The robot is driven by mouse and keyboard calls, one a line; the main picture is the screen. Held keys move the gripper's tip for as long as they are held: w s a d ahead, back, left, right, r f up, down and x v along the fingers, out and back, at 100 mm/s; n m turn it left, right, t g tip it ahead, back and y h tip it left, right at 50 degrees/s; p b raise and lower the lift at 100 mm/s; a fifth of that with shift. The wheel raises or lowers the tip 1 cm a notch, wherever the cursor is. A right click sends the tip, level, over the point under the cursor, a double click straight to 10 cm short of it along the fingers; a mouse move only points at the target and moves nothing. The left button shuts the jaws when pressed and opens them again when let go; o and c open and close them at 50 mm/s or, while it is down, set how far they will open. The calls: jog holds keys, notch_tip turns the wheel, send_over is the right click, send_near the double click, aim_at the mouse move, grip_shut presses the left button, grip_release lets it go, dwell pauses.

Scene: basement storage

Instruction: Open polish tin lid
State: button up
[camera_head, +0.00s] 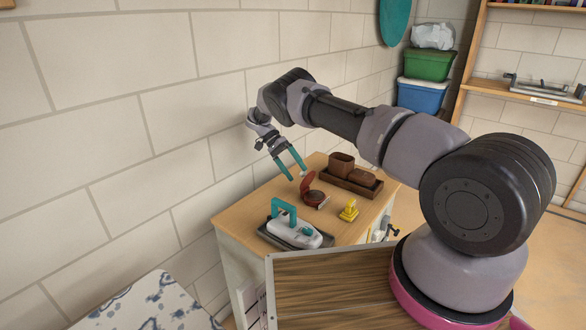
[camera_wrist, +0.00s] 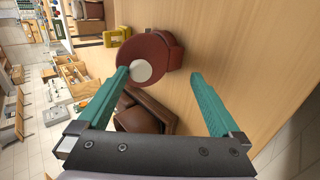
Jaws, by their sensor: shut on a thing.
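The polish tin (camera_head: 315,198) is a round red-brown tin on the wooden cabinet top. Its lid (camera_head: 307,181) stands tilted up from the base, with a pale round knob near its upper edge. In the wrist view the red tin (camera_wrist: 162,44) is ahead of my fingers, and the pale knob (camera_wrist: 141,70) shows close to the left fingertip. My gripper (camera_head: 291,172) is just above and left of the lid. Whether the left fingertip touches the lid or knob, I cannot tell.
A brown tray (camera_head: 340,187) with brown boxes stands behind the tin. A yellow object (camera_head: 349,210) is at its right. A white device with a teal handle (camera_head: 294,233) lies in front. The wall is close on the left.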

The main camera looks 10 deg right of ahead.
notch_tip(320, 180, up, 10)
dwell(0.5)
